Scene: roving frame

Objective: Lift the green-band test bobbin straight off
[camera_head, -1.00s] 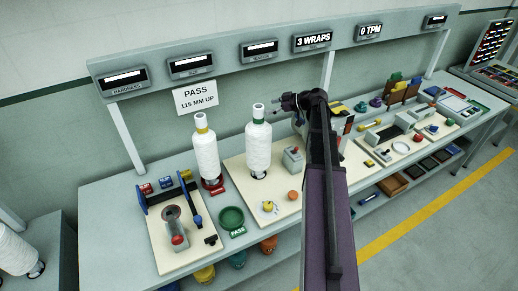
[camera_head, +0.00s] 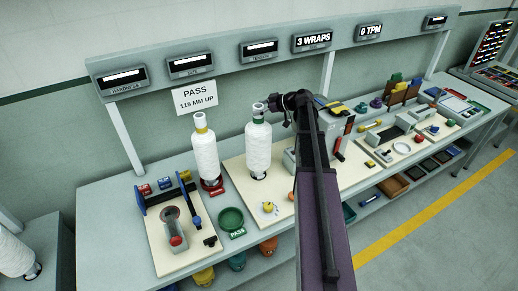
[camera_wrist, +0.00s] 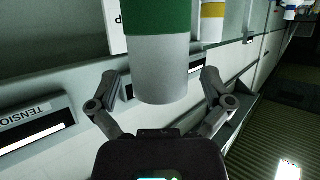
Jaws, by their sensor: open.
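The green-band bobbin (camera_head: 258,152) stands upright on a cream board, a white wound body with a green band near its top. My gripper (camera_head: 272,106) is at the bobbin's top from the right in the head view. In the wrist view my gripper (camera_wrist: 160,92) has a finger on each side of the tube, with visible gaps. The yellow-band bobbin (camera_head: 205,155) stands upright to the left on a red base.
A sign (camera_head: 196,97) reading PASS, 115 MM UP hangs behind the bobbins. A green PASS dish (camera_head: 231,219) lies in front. A display rail (camera_head: 221,65) runs above the bench. Small tools crowd the bench to the right. The space directly above the bobbin looks open up to the rail.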

